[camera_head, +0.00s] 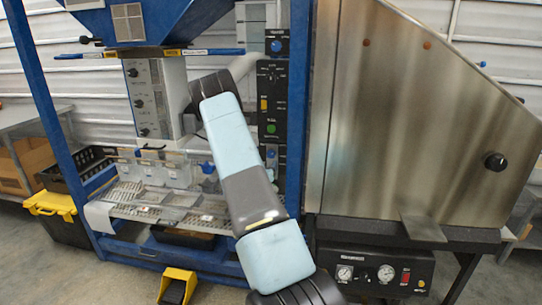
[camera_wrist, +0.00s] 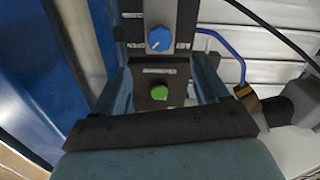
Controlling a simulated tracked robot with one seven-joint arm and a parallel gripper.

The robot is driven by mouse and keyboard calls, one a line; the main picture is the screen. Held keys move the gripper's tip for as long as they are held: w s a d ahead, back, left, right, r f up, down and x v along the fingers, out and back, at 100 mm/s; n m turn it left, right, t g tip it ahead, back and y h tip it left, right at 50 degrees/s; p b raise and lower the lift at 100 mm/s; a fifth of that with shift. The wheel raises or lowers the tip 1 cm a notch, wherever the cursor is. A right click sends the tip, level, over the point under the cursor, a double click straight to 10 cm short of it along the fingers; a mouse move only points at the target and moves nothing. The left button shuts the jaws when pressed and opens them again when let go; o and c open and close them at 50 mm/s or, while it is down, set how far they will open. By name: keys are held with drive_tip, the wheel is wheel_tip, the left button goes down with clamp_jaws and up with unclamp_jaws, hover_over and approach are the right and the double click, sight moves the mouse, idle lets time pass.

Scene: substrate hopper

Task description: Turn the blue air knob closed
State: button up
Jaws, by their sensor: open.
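A blue knob (camera_wrist: 158,38) with a pale pointer mark sits on a grey-black panel in the upper middle of the wrist view. A round green button (camera_wrist: 159,92) is on a black plate below it in that view. In the head view, one blue knob (camera_head: 276,46) is at the top of the black control column and another blue knob (camera_head: 270,153) is below the green button (camera_head: 270,128). My gripper (camera_wrist: 162,72) is open, with its fingers spread either side of the green button's plate and nothing between them. In the head view, my arm hides the fingers.
The black control column (camera_head: 270,95) stands beside a blue frame post (camera_head: 297,120). A white box with black knobs (camera_head: 148,98) is left of my arm. A blue tube (camera_wrist: 232,52) loops right of the panel.

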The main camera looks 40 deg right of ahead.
sight(270, 155)
drive_tip(key=x, duration=1.3)
drive_tip(key=shift+a, duration=0.1)
drive_tip(key=shift+c, duration=0.3)
drive_tip(key=c, duration=1)
